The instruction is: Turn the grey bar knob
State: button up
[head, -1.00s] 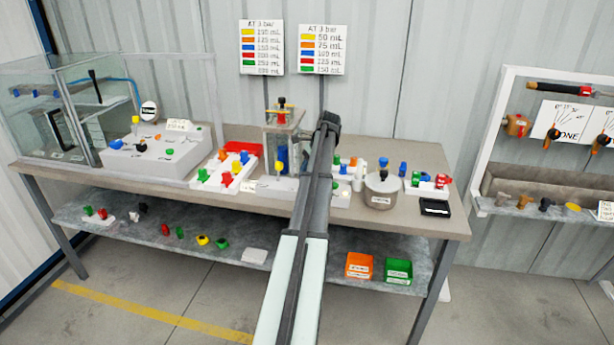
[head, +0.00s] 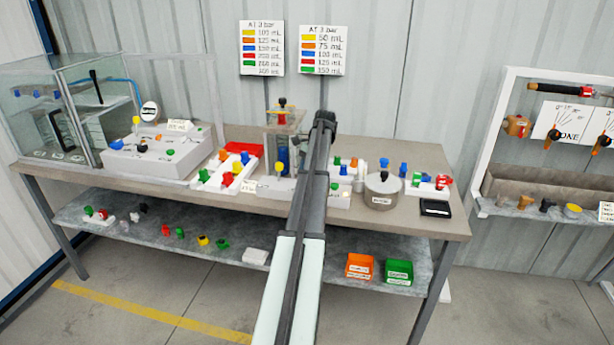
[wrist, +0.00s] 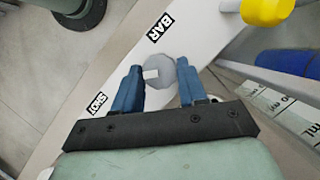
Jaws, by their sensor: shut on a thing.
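The grey bar knob (wrist: 162,74) shows in the wrist view as a round, faceted grey knob with a pale mark on its left side. It sits on a white panel (wrist: 208,32) between a BAR label (wrist: 161,27) and a SHOT label (wrist: 97,103). My gripper (wrist: 158,69) has one blue finger on each side of the knob and is shut on it. In the head view my arm covers the knob and the gripper's fingers.
A yellow knob (wrist: 267,10) and a blue cylinder (wrist: 290,63) lie close to the right of my gripper. On the bench (head: 410,225), a steel pot (head: 382,191) stands right of my arm.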

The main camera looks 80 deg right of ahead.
jog(key=o, duration=0.8)
jog(key=shift+m, duration=0.3)
jog(key=m, duration=0.1)
jog(key=m+t+h, duration=0.1)
jog(key=m, duration=0.2)
jog(key=shift+s+a+m+h, duration=0.15)
jog(key=shift+a+m+h, duration=0.15)
jog(key=shift+m, duration=0.1)
jog(key=m, duration=0.2)
jog(key=m+h, duration=0.1)
jog(key=m, duration=0.1)
jog(key=shift+a+t+h, duration=0.1)
jog(key=shift+t+h, duration=0.2)
jog(key=shift+t, duration=0.1)
jog(key=v, duration=1.4)
jog(key=w+a+f+n, duration=0.3)
jog(key=w+a+f, duration=0.2)
jog(key=w, duration=0.6)
jog(key=w+a+f+n+g, duration=0.1)
jog(key=w+a+f+n, duration=0.2)
jog(key=w+a+f, duration=0.3)
jog(key=w+a+f+n+y, duration=0.1)
jog(key=w+a+f+n, duration=0.3)
jog(key=w, duration=1.2)
jog(key=shift+a+f+g, duration=0.4)
jog(key=shift+a+f, duration=0.85)
jog(key=shift+f, duration=0.3)
